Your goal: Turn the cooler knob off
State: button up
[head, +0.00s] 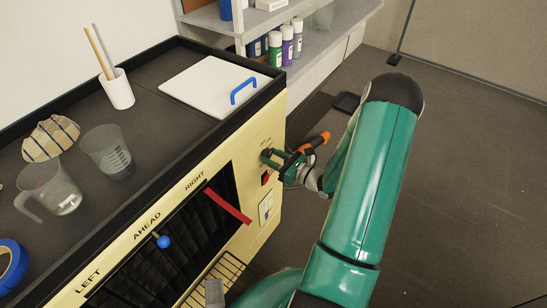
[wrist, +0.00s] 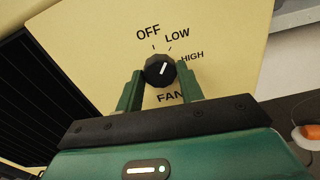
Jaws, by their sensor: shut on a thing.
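The cooler knob (wrist: 160,70) is a round black dial with a white pointer line on the cream panel (wrist: 90,50). The panel is printed OFF, LOW, HIGH and FAN around it. The pointer slants up and slightly right, roughly toward LOW. My green gripper (wrist: 160,75) has one finger on each side of the knob and is shut on it. In the head view my gripper (head: 275,160) is at the right end of the cream cooler front, and the knob is mostly hidden by the fingers.
A red switch (head: 265,179) and a white plate (head: 265,208) are just below. Shelves (head: 310,45) with bottles are behind.

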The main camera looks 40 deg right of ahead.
jog(key=n, duration=0.3)
jog(key=shift+n, duration=2.3)
jog(key=o, duration=1)
jog(key=v, duration=1.3)
jog(key=shift+s+d, duration=0.15)
jog(key=shift+s, duration=0.2)
